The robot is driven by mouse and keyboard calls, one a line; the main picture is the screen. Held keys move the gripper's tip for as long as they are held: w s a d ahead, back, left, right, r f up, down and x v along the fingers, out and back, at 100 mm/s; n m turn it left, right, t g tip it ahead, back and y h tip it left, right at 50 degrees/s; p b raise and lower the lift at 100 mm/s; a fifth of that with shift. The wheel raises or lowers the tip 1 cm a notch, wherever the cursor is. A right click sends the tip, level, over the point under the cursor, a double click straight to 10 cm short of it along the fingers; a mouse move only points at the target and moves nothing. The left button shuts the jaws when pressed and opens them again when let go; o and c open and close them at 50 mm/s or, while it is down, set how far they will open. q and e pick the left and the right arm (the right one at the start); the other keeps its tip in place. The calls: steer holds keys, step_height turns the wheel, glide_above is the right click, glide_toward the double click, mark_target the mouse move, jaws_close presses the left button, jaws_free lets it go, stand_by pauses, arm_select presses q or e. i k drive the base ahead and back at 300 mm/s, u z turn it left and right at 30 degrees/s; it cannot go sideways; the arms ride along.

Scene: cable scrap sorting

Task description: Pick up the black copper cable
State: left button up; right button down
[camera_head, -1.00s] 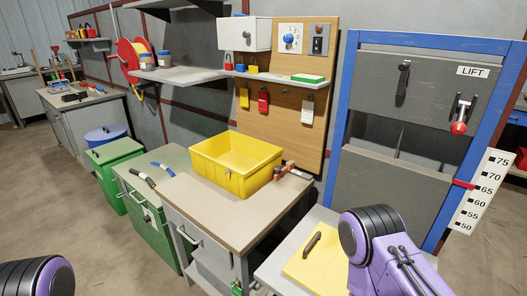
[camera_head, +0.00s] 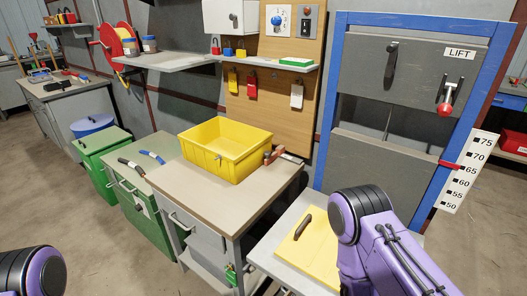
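A short black cable (camera_head: 131,167) lies on top of the green cabinet (camera_head: 182,171), left of the yellow bin. A blue cable (camera_head: 152,157) lies close beside it, to its right. Both are small in this view, and I cannot make out their ends clearly. My purple left arm shows only at the bottom left corner and my purple right arm at the bottom right. Neither gripper is in the picture, and neither arm is near the cables.
A yellow bin (camera_head: 262,139) stands on the workbench (camera_head: 205,190), with a red-handled tool (camera_head: 273,155) beside it. A yellow board (camera_head: 318,250) with a dark handle-like piece (camera_head: 302,227) lies at front right. Shelves (camera_head: 160,61) hang behind. Floor at front left is clear.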

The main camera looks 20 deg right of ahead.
mark_target(140, 171)
steer(key=u, duration=0.95)
steer(key=k, duration=1.25)
steer(key=u, duration=1.1)
steer(key=i, duration=1.15)
steer(key=z, duration=0.25)
steer(key=i, duration=2.5)
steer(key=z, duration=0.75)
steer(key=i, duration=1.15)
steer(key=z, duration=1.9)
steer(key=i, duration=1)
steer(key=z, duration=0.8)
